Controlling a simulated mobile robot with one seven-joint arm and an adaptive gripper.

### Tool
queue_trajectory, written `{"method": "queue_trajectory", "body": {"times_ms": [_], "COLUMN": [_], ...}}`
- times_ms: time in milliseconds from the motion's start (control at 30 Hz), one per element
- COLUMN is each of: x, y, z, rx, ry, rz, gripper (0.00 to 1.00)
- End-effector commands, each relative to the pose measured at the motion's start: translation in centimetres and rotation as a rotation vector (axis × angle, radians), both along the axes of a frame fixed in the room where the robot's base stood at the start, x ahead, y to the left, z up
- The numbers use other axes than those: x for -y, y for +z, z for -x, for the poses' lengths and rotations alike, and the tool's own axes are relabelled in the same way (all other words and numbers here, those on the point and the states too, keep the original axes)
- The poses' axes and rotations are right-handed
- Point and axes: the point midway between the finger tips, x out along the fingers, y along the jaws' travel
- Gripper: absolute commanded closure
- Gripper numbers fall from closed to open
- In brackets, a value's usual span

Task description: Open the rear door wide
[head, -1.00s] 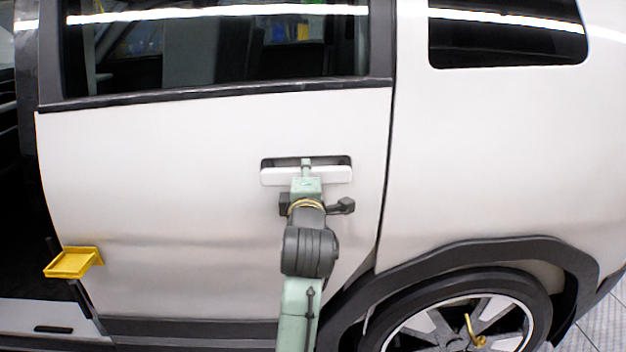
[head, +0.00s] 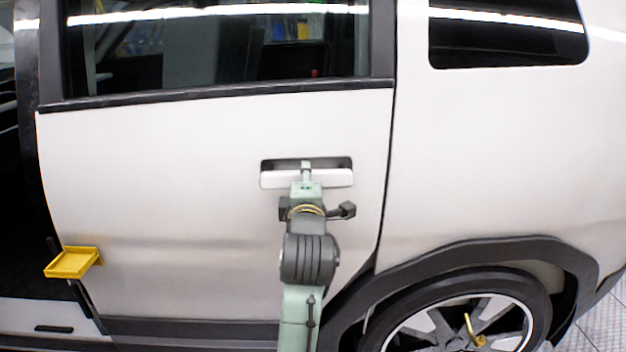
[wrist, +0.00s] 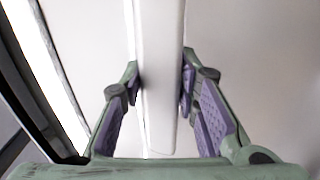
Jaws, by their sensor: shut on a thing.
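The white rear door (head: 190,200) fills the middle of the head view, and its right edge lies along the seam with the body panel. Its white bar handle (head: 275,180) sits in front of a dark recess (head: 275,163). My gripper (head: 306,168) is at the middle of the handle. In the wrist view the handle (wrist: 160,60) runs between the two fingers of my gripper (wrist: 163,85), with the purple pads against its sides. The fingertips are small and partly hidden in the head view.
A dark wheel arch and wheel (head: 470,320) are at the lower right. A yellow tray (head: 72,262) sticks out at the lower left, beside the dark open front doorway (head: 18,200). The rear door's window (head: 210,50) is above the handle.

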Motion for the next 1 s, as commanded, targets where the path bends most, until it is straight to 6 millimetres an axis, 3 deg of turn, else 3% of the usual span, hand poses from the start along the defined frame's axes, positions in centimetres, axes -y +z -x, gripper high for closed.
{"method": "queue_trajectory", "body": {"times_ms": [700,1000], "x": [-0.4,-0.4], "y": [0.0,0.0], "z": [4.1,4.3], "rx": [-0.002,-0.001], "ry": [-0.065,-0.072], "rz": [0.001,0.0], "gripper": [1.0,1.0]}}
